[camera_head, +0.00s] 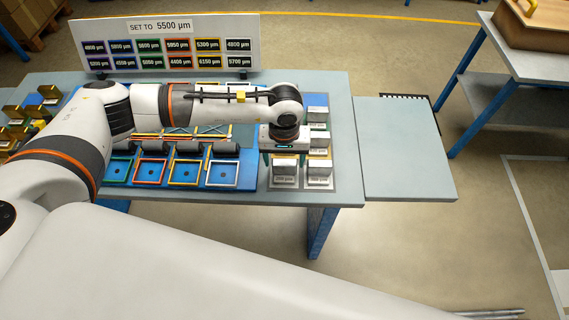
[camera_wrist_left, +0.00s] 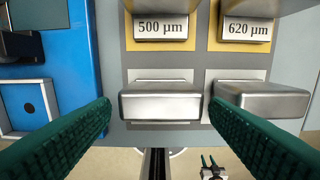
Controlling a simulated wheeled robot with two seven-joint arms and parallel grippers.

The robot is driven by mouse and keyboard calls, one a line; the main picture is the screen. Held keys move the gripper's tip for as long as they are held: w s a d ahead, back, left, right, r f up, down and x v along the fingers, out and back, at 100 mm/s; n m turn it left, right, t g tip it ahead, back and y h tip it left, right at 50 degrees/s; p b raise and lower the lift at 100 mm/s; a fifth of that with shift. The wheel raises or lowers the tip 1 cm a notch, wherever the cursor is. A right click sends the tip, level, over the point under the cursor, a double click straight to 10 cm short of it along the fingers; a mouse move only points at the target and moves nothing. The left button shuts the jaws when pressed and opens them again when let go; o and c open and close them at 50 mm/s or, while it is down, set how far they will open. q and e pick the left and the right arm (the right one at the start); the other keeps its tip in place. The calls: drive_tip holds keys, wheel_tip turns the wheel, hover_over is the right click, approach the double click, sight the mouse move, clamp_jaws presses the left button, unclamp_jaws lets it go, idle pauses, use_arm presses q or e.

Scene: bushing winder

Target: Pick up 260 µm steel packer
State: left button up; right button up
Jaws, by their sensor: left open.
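My left gripper (camera_head: 284,156) hangs over the front-left block of the steel packer group at the table's right part. In the left wrist view my left gripper (camera_wrist_left: 160,108) is open, its green fingers at either side of a bare steel packer (camera_wrist_left: 161,101), with nothing held. That packer also shows in the head view (camera_head: 285,164); its front label is too small to read surely there and is out of sight in the wrist view. My right gripper (camera_wrist_left: 211,163) shows small at the bottom of the wrist view, its green fingers apart.
Another steel packer (camera_wrist_left: 262,100) stands close on the right. Packers labelled 500 µm (camera_wrist_left: 161,28) and 620 µm (camera_wrist_left: 246,29) stand behind on yellow patches. A blue tray (camera_head: 210,183) with coloured frames lies left. The side table (camera_head: 400,150) is clear.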

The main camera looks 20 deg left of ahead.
sight(285, 163)
use_arm(q)
drive_tip(key=shift+f+p, duration=0.3)
drive_tip(key=shift+f, duration=1.2)
drive_tip(key=c, duration=0.9)
